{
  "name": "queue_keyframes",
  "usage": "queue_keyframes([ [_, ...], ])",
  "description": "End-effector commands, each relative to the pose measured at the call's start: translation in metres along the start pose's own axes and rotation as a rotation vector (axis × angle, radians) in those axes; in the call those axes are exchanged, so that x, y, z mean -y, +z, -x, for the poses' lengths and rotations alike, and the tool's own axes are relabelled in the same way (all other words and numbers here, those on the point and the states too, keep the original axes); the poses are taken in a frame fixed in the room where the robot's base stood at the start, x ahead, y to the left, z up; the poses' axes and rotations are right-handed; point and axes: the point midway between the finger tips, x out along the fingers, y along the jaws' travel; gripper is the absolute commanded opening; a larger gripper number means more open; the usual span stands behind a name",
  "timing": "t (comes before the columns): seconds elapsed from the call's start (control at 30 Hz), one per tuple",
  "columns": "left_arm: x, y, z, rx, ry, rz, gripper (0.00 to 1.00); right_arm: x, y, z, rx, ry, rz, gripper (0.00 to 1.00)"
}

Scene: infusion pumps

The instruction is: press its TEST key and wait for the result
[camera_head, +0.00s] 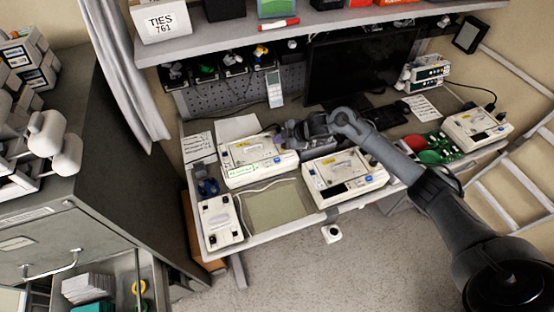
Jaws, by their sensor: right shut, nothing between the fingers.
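Several pale infusion pumps stand on the bench. The left pump (258,152) has a lit green screen (243,172); its text is too small to read. The middle pump (345,168) has a dark screen (338,189). A third pump (478,128) is at the far right end. My right gripper (281,140) is shut and empty, at the back right corner of the left pump. I cannot tell whether it touches the pump. The TEST key cannot be made out at this size. My left gripper is out of view.
A greenish mat (275,207) lies at the bench front, with a white device (220,221) to its left. A dark monitor (358,68) stands behind. A shelf (300,33) overhangs the bench back. Red and green items (437,150) lie at right.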

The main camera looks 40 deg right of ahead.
Motion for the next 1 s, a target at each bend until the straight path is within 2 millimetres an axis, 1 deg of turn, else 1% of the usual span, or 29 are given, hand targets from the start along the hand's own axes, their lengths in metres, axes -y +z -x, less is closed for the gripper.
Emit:
queue_keyframes([
  [0.27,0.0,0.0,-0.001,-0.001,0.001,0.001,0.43,0.001,0.001,-0.001,0.0,0.001,0.0,0.0],
  [0.47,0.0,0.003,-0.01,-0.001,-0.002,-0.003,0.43,0.006,0.006,-0.008,0.0,0.001,0.0,0.0],
  [0.67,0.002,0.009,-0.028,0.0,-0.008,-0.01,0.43,0.016,0.016,-0.022,0.0,0.001,0.0,0.0],
  [0.93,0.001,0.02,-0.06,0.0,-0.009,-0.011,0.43,0.033,0.033,-0.045,0.001,0.001,0.0,0.0],
  [1.0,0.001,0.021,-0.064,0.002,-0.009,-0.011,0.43,0.036,0.036,-0.049,0.001,0.001,0.0,0.0],
])
